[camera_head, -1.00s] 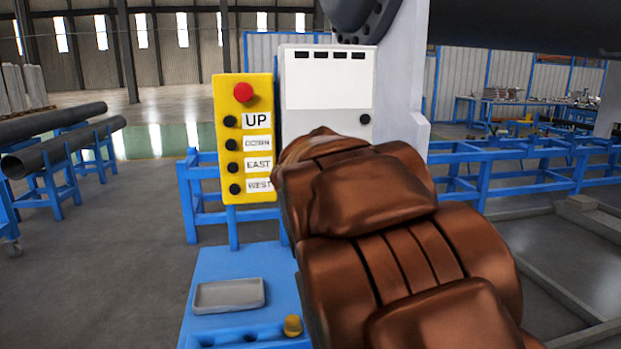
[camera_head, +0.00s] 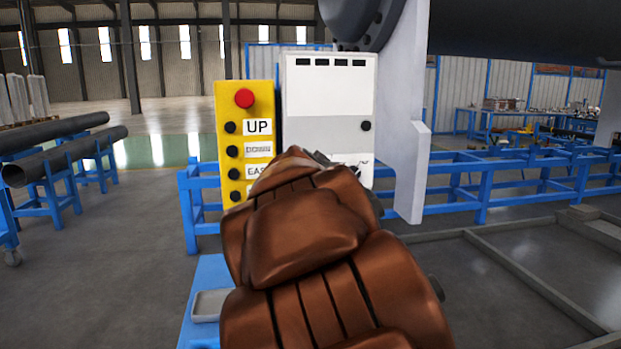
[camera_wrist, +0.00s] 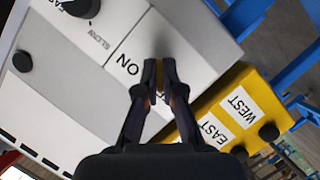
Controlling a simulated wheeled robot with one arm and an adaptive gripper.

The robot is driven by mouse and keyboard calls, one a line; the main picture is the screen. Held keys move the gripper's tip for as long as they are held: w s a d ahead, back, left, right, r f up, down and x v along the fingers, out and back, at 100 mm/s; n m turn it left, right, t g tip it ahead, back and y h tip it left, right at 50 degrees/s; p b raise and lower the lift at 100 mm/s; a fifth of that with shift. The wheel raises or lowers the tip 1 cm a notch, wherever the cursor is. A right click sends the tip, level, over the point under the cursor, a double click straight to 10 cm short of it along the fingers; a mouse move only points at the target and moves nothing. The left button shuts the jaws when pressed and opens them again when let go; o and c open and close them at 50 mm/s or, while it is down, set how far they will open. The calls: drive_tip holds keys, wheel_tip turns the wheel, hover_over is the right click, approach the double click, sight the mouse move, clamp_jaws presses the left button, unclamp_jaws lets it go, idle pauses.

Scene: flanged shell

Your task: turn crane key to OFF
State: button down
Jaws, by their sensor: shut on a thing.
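In the wrist view my gripper (camera_wrist: 160,72) has its two dark fingers close together at the face of the light grey control box (camera_wrist: 115,50), right beside the "ON" label (camera_wrist: 127,65). It is shut on the crane key, which the fingertips hide almost wholly; I cannot read which way it points. In the head view the same control box (camera_head: 330,105) stands upright behind my brown arm, which covers its lower part and most of my gripper. Part of a white label (camera_head: 355,163) shows on the box just above the arm.
A yellow pendant panel (camera_head: 228,150) with a red button and several black buttons stands just left of the box; its "EAST" and "WEST" labels (camera_wrist: 228,115) show in the wrist view. A black knob (camera_wrist: 80,6) is on the box. Blue rails (camera_head: 500,185) run behind.

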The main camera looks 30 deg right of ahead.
drive_tip(key=c, duration=1.3)
unclamp_jaws()
drive_tip(key=shift+v, duration=5.95)
drive_tip(key=shift+a, duration=0.15)
